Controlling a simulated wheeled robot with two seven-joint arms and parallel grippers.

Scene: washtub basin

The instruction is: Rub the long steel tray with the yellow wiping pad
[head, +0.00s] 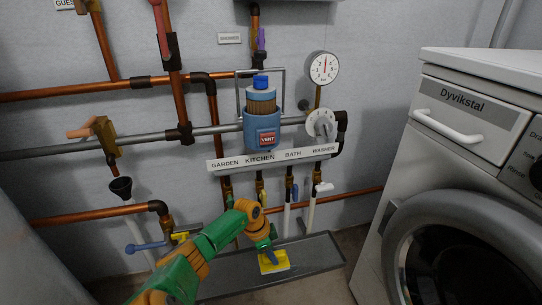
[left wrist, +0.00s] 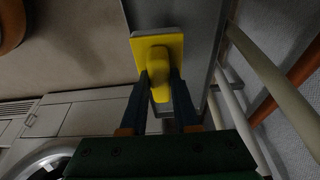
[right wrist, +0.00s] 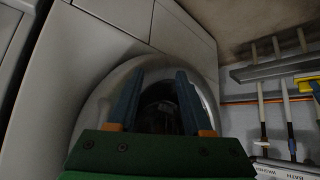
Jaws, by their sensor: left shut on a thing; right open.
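The long steel tray (head: 318,262) lies low along the foot of the wall in the head view. It also shows in the left wrist view (left wrist: 200,45). The yellow wiping pad (head: 276,267) is over the tray's middle and looks laid flat on it; contact is hard to confirm. My left gripper (head: 269,254) is shut on the pad's raised grip, which shows between the fingers in the left wrist view (left wrist: 160,82). My right gripper (right wrist: 159,78) is open and empty, facing the washer door; it is outside the head view.
A white washing machine (head: 460,110) stands at the right, close to the tray's right end. Copper pipes, valves and a gauge (head: 322,67) cover the wall above. White drain pipes (head: 310,212) come down behind the tray. A black funnel (head: 121,187) is at the left.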

